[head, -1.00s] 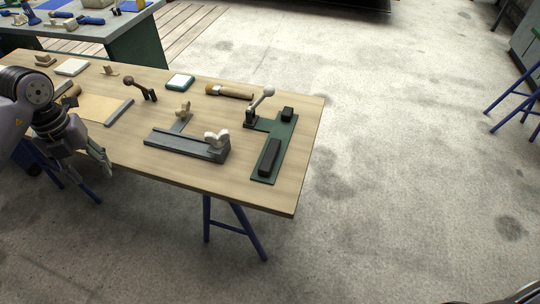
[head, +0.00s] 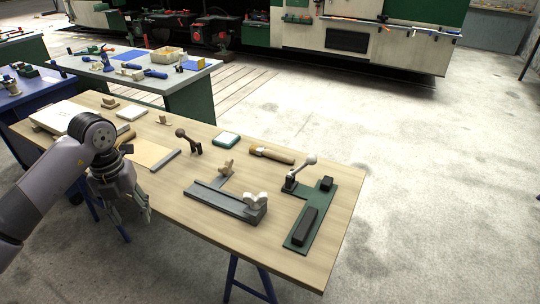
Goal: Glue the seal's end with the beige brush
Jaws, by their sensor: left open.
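My left gripper (head: 138,220) is open and empty, hanging past the wooden table's (head: 190,222) near edge at the left, away from the tools. A brush-like tool (head: 272,155) with a brown handle and a pale part at its left end lies near the table's far edge. It is the likeliest brush, but its bristles are too small to tell. A green fixture (head: 327,212) with a lever (head: 301,165) and dark blocks (head: 304,226) stands at the right. I cannot tell which part is the seal or its end. My right gripper is not in view.
A grey clamp fixture (head: 222,199) with beige knobs stands mid-table. A green-and-white pad (head: 226,140), a dark lever (head: 188,141) and a beige board (head: 150,152) lie farther left. A workbench (head: 150,82) with tools stands behind. The floor at the right is free.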

